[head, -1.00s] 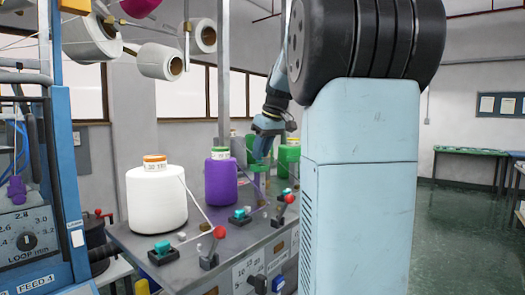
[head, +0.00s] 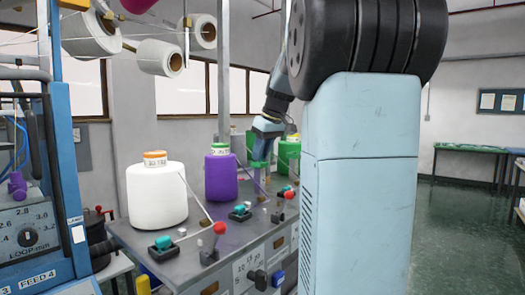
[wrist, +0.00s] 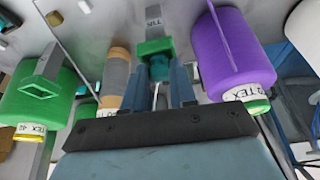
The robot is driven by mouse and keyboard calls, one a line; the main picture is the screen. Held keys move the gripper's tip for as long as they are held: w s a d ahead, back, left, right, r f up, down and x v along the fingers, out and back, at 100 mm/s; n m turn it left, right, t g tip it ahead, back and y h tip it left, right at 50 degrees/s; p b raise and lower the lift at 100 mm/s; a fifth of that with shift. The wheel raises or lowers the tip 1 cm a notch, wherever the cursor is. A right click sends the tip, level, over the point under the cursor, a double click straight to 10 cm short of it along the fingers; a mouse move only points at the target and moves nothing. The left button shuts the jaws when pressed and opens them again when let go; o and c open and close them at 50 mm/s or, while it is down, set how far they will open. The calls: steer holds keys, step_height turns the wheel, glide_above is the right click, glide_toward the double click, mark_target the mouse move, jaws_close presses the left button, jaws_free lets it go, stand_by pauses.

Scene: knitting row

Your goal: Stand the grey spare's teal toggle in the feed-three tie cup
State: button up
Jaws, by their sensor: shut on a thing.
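In the wrist view my gripper (wrist: 163,90) is shut on a small teal toggle (wrist: 158,69) between its two blue-grey fingers. A green bracket-like piece (wrist: 155,46) lies right at the toggle, by a grey label strip; I cannot tell whether it is the tie cup or whether the toggle is inside it. A grey and tan package (wrist: 116,78) stands just left of the fingers, perhaps the grey spare. In the head view my gripper (head: 262,153) is low above the far part of the bench, beside the purple cone; the toggle is too small to tell there.
A purple cone (wrist: 228,62) stands close right of the fingers, a green cone (wrist: 38,100) to the left. In the head view a white cone (head: 157,196) and red-knobbed levers (head: 219,228) stand nearer on the grey bench (head: 185,262). Other teal pieces (head: 163,243) sit on black bases.

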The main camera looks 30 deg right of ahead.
steer(key=shift+f, duration=0.1)
steer(key=o, duration=0.9)
steer(key=shift+f, duration=0.1)
steer(key=v, duration=1.3)
steer(key=shift+s+r, duration=0.2)
steer(key=shift+r, duration=0.15)
steer(key=shift+d, duration=0.1)
